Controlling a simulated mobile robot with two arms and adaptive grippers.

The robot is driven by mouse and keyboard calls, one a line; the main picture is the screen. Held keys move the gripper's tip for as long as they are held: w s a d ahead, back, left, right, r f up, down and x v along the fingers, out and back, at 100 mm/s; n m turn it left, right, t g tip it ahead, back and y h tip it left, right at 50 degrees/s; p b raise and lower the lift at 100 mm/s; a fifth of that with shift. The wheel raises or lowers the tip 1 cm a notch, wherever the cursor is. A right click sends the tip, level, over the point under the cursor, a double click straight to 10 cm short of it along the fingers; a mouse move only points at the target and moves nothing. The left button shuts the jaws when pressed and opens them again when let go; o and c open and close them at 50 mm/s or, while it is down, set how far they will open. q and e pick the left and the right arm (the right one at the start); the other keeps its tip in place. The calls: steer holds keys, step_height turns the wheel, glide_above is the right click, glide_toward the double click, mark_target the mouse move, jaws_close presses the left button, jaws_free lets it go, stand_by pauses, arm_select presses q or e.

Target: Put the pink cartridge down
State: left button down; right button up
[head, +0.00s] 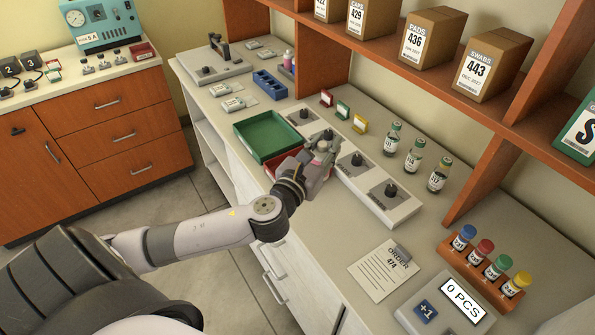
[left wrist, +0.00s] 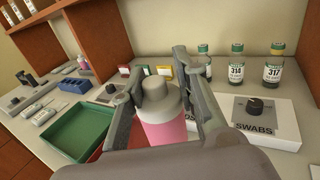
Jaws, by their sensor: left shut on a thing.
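My left gripper (head: 324,148) is over the counter, above the row of white knob panels and beside the trays. In the left wrist view, its fingers (left wrist: 158,82) are shut on the pink cartridge (left wrist: 165,128), which has a pink body and a grey cap. The cartridge looks upright between the fingers. Its lower end is hidden by the gripper, so I cannot tell whether it touches anything. In the head view the gripper largely hides it. My right gripper is not in view.
A green tray (head: 268,132) lies left of the gripper, with a red tray partly hidden beside it. Knob panels (head: 390,196) run along the counter. Labelled vials (head: 414,158) stand behind. A blue rack (head: 270,84) is farther back. An order sheet (head: 385,270) lies nearer.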

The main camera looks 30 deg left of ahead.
arm_select(q)
steer(key=w+a+r+n+y, duration=0.2)
steer(key=w+a+r+y, duration=0.1)
steer(key=w+a+r, duration=0.6)
steer(key=f+b, duration=0.1)
steer(key=f, duration=0.5)
steer(key=f+b, duration=0.1)
steer(key=f, duration=0.5)
steer(key=f+b, duration=0.1)
steer(key=f, duration=0.6)
steer(key=shift+s+a, duration=0.1)
steer(key=shift+s, duration=0.2)
steer(key=shift+r, duration=0.1)
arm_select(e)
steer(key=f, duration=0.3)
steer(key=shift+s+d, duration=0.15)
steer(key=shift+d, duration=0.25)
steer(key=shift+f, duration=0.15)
arm_select(q)
steer(key=c, duration=1.3)
jaws_free()
steer(key=shift+o, duration=0.3)
steer(key=b+v, duration=0.1)
steer(key=v, duration=1.1)
steer(key=shift+r, duration=0.3)
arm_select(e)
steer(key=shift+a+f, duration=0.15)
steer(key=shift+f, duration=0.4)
